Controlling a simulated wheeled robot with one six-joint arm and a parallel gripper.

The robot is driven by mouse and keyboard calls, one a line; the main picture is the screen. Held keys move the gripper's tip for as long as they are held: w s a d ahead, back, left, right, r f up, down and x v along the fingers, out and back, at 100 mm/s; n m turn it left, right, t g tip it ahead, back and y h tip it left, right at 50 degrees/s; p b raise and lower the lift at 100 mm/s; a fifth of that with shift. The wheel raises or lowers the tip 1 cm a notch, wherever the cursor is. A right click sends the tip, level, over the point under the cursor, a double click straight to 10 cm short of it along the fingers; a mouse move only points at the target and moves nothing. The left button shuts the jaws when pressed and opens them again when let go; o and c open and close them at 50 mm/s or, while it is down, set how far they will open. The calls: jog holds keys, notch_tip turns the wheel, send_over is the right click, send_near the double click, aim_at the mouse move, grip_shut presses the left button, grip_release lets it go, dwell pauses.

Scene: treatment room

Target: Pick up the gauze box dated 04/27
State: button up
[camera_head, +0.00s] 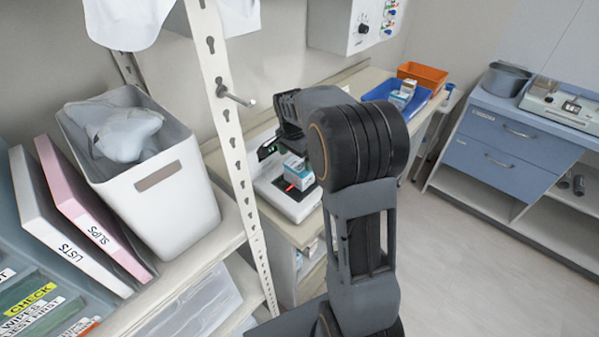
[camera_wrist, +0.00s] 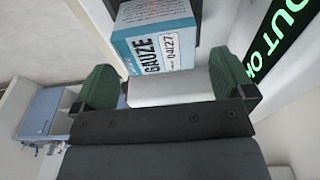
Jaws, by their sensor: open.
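The gauze box (camera_wrist: 155,42) is blue and white, and its label reads GAUZE 04/27 in the wrist view. In the head view a small blue-and-white box (camera_head: 296,170) stands on a white device (camera_head: 290,200), with red light on it. My gripper (camera_wrist: 166,86) is open, its green fingertips spread either side of a plain white surface. I cannot tell whether that surface is part of the box. The lettered face lies just past the fingertips. In the head view my arm hides the fingers.
A green-lit display reading OUT OK (camera_wrist: 275,40) is close on the right in the wrist view. A shelf post (camera_head: 232,130) and white bin (camera_head: 150,185) stand left of my arm. A blue tray (camera_head: 378,92) holding another box (camera_head: 402,95) and an orange tray (camera_head: 424,73) lie behind.

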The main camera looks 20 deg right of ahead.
aim_at(299, 164)
jog(key=shift+d+f+p, duration=0.25)
jog(key=shift+f+p, duration=0.1)
jog(key=shift+f, duration=1.1)
jog(key=shift+d+f+p, duration=0.2)
jog(key=shift+f+p, duration=0.1)
jog(key=shift+f, duration=1.1)
jog(key=shift+c, duration=0.3)
jog(key=c, duration=0.7)
jog(key=shift+r, duration=0.1)
